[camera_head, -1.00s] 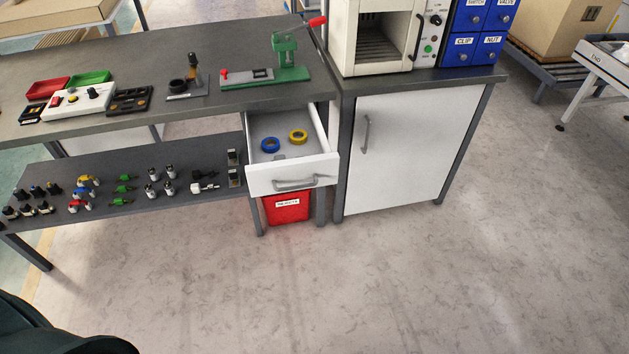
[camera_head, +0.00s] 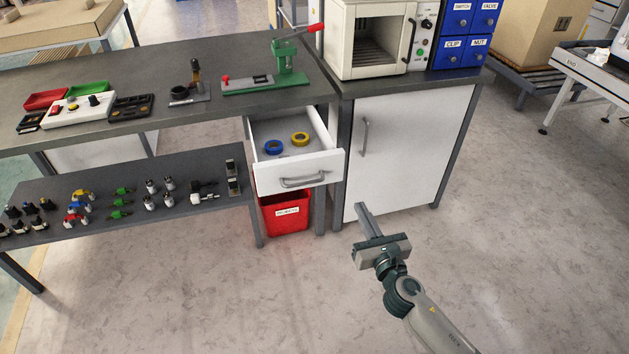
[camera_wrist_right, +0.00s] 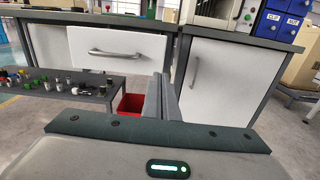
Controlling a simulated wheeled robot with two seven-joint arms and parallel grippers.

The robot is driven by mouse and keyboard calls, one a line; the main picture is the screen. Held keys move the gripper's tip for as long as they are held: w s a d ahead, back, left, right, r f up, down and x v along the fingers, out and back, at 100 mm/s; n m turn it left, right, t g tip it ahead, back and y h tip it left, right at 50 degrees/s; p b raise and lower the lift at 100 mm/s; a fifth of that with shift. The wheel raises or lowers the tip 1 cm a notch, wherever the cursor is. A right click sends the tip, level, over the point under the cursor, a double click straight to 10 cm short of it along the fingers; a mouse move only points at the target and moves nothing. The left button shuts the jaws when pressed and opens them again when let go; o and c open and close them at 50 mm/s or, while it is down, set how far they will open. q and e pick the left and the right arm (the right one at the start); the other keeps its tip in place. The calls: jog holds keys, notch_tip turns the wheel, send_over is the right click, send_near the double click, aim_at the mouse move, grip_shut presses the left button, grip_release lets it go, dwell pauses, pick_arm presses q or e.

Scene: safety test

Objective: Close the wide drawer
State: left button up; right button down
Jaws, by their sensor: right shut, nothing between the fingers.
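The wide white drawer (camera_head: 300,172) under the workbench is pulled open in the head view. A blue tape roll (camera_head: 273,147) and a yellow tape roll (camera_head: 299,139) lie inside it. Its grey bar handle (camera_head: 302,181) is on the front; the drawer front (camera_wrist_right: 118,48) also shows in the right wrist view, left of the fingers. My right gripper (camera_head: 362,208) is shut and empty, in front of the cabinet, right of and nearer than the drawer, not touching it. Its fingers show in the right wrist view (camera_wrist_right: 162,98). My left gripper is not in view.
A red bin (camera_head: 285,213) stands below the drawer. A white cabinet door (camera_head: 408,150) is right of it, with an oven (camera_head: 378,40) on top. A lower shelf (camera_head: 130,222) with several small parts is at left. The floor in front is clear.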

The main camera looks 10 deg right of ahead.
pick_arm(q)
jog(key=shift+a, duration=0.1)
pick_arm(e)
jog(key=shift+w+a+r, duration=0.15)
jog(key=shift+r, duration=0.1)
jog(key=shift+w, duration=0.15)
send_near(340, 167)
jog(key=w, duration=0.5)
jog(key=shift+w+a+f, duration=0.1)
jog(key=shift+w, duration=0.6)
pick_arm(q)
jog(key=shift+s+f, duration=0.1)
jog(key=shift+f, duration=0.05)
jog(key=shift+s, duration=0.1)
pick_arm(e)
jog(key=shift+w, duration=0.2)
